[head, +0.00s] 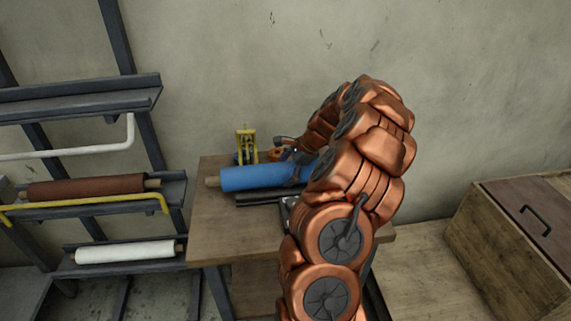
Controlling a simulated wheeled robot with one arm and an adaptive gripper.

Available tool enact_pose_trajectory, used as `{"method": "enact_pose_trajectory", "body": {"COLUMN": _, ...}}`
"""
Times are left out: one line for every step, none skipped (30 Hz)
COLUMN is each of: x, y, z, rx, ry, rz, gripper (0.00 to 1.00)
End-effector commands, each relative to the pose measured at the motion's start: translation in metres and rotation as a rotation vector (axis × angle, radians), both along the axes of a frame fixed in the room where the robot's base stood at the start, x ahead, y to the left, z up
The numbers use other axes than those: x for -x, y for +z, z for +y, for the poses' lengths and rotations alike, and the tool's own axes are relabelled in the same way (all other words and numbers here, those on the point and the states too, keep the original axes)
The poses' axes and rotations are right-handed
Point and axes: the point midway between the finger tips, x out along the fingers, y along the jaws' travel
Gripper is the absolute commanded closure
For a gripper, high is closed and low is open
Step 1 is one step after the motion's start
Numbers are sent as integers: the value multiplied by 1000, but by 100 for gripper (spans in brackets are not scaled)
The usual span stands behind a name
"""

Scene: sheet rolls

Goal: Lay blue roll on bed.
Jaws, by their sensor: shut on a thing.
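The blue roll (252,178) lies level, its wooden core end showing at the left. Its right part is hidden behind my copper-coloured arm. My gripper (303,172) is at the right part of the roll, mostly hidden by the arm, and is shut on it. Just below the roll in the picture is a dark, low bed (258,199) on the wooden table (225,230). I cannot tell whether the roll touches the bed or is held slightly above it.
A yellow device (246,146) stands behind the roll. At the left, a dark metal rack (80,103) holds a brown roll (85,188) and a white roll (125,251), with white and yellow bars. A wooden cabinet (500,245) stands at the right. The table's front left is bare.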

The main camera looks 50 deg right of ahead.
Motion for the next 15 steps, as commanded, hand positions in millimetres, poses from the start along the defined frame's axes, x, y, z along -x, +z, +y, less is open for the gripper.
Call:
{"method": "enact_pose_trajectory", "body": {"x": -1, "y": 2, "z": -1, "rx": 2, "ry": -2, "rz": -4, "gripper": 77}}
{"method": "enact_pose_trajectory", "body": {"x": -1, "y": 2, "z": -1, "rx": 2, "ry": -3, "rz": -5, "gripper": 77}}
{"method": "enact_pose_trajectory", "body": {"x": -1, "y": 2, "z": -1, "rx": 2, "ry": -3, "rz": -5, "gripper": 77}}
{"method": "enact_pose_trajectory", "body": {"x": -1, "y": 2, "z": -1, "rx": 3, "ry": -2, "rz": -5, "gripper": 77}}
{"method": "enact_pose_trajectory", "body": {"x": -1, "y": 2, "z": -1, "rx": 3, "ry": -2, "rz": -5, "gripper": 77}}
{"method": "enact_pose_trajectory", "body": {"x": -1, "y": 2, "z": -1, "rx": 3, "ry": -2, "rz": -5, "gripper": 77}}
{"method": "enact_pose_trajectory", "body": {"x": 0, "y": 0, "z": -1, "rx": 4, "ry": -1, "rz": -2, "gripper": 4}}
{"method": "enact_pose_trajectory", "body": {"x": 0, "y": 0, "z": -1, "rx": 3, "ry": -1, "rz": -2, "gripper": 1}}
{"method": "enact_pose_trajectory", "body": {"x": 0, "y": 0, "z": -1, "rx": 2, "ry": -1, "rz": -2, "gripper": 0}}
{"method": "enact_pose_trajectory", "body": {"x": 0, "y": 0, "z": -1, "rx": 2, "ry": -1, "rz": -2, "gripper": 0}}
{"method": "enact_pose_trajectory", "body": {"x": 0, "y": 0, "z": -1, "rx": 2, "ry": -1, "rz": -2, "gripper": 0}}
{"method": "enact_pose_trajectory", "body": {"x": 0, "y": 0, "z": -1, "rx": 2, "ry": 0, "rz": -1, "gripper": 0}}
{"method": "enact_pose_trajectory", "body": {"x": 0, "y": 0, "z": 0, "rx": 2, "ry": 0, "rz": -1, "gripper": 0}}
{"method": "enact_pose_trajectory", "body": {"x": 0, "y": 0, "z": 0, "rx": 2, "ry": 0, "rz": -1, "gripper": 0}}
{"method": "enact_pose_trajectory", "body": {"x": 0, "y": 0, "z": 0, "rx": 2, "ry": 0, "rz": -1, "gripper": 0}}
